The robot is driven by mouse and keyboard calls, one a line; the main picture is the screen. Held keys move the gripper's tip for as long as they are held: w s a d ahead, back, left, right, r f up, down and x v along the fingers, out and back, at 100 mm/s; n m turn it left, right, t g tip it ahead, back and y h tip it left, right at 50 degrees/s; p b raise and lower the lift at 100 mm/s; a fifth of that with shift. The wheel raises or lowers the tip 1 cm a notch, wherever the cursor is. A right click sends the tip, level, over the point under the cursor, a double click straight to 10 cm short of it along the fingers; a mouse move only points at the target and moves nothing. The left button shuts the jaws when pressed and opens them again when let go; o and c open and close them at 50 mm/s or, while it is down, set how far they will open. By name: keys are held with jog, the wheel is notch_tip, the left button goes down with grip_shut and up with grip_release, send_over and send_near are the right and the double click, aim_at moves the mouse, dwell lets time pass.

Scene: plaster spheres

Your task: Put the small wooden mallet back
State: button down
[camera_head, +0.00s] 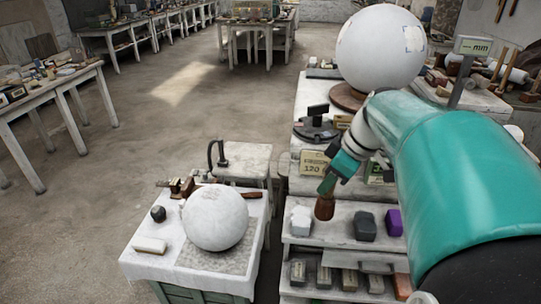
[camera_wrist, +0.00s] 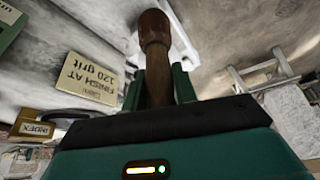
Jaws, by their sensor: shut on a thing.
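The small wooden mallet (camera_head: 325,206) hangs head down from my gripper (camera_head: 328,184) in the head view. In the wrist view the mallet's dark brown head (camera_wrist: 154,26) points away from me, and its paler handle (camera_wrist: 165,70) runs down between the green fingers of my gripper (camera_wrist: 160,85). My gripper is shut on the handle. The mallet head shows in front of a shelf (camera_head: 340,255), between a white block (camera_head: 301,221) and a dark grey block (camera_head: 365,226). I cannot tell whether it touches the shelf.
A "FINISH AT 120 grit" sign (camera_head: 315,163) stands just behind my gripper. A purple block (camera_head: 394,222) sits right on the shelf. A large plaster sphere (camera_head: 381,47) stands above. A smaller sphere (camera_head: 215,217) rests on a low cart. Floor (camera_head: 130,140) is clear at left.

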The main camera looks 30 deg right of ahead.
jog(key=w+d+f, duration=0.3)
jog(key=d+f, duration=0.3)
jog(key=f, duration=0.4)
jog(key=shift+w+d, duration=0.3)
jog(key=shift+d, duration=0.1)
jog(key=shift+f, duration=0.2)
jog(key=c, duration=1.1)
grip_release()
